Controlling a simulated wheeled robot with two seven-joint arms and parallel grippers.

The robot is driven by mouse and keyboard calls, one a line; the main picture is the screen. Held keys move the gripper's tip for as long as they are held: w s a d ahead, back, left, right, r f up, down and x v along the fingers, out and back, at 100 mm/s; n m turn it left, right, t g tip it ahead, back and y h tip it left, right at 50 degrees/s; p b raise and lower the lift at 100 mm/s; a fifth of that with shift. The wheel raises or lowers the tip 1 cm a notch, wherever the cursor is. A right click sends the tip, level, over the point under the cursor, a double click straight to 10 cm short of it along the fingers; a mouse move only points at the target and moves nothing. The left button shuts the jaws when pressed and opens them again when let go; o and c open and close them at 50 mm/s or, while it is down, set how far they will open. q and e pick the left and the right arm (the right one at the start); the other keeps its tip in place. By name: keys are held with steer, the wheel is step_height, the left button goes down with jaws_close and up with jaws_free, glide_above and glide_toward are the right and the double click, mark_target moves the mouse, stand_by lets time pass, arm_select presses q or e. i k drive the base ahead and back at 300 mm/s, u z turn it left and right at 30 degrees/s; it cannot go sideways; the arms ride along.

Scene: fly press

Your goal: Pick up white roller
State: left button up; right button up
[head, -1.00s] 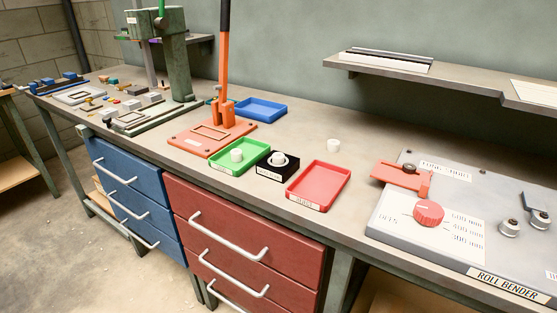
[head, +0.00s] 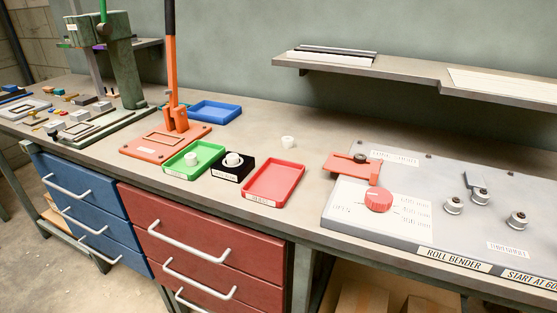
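Several small white cylinders that could be the white roller are on the bench. One white cylinder (head: 288,142) stands alone on the bench top behind the red tray. Another white cylinder (head: 191,159) stands in the green tray (head: 177,173). I cannot tell which of these is the roller. Neither of my grippers is in view.
A red tray (head: 273,183) stands at the bench's front edge and is empty. A blue tray (head: 215,110) is behind the orange lever press (head: 172,120). The grey roll bender (head: 420,215) with a red knob (head: 378,200) fills the right. A shelf (head: 385,70) hangs above. Bench around the lone cylinder is clear.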

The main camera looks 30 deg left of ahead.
mark_target(232, 159)
steer(key=z, duration=2)
steer(key=k, duration=1.55)
steer(key=u, duration=1.35)
